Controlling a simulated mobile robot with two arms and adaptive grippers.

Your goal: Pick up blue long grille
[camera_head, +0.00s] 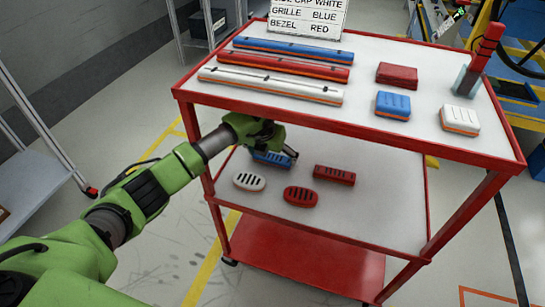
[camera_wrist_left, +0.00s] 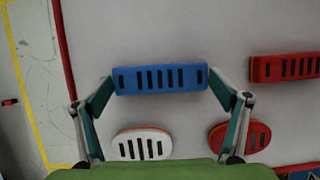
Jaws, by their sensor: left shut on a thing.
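The blue long grille (camera_head: 268,159) is on the middle shelf of the red trolley, partly hidden by my left gripper (camera_head: 278,150) in the head view. In the left wrist view the blue long grille (camera_wrist_left: 160,78) shows whole, with a row of dark slots. The fingers of my left gripper (camera_wrist_left: 161,84) stand at its two short ends and are shut on it. Whether it is clear of the shelf cannot be told. My right gripper is not in view.
On the same shelf lie a white oval grille (camera_head: 249,181), a red oval grille (camera_head: 300,195) and a red long grille (camera_head: 334,175). The trolley's top shelf (camera_head: 371,112) overhangs them, bearing long bars and small blocks. A sign (camera_head: 308,16) reads "GRILLE BLUE".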

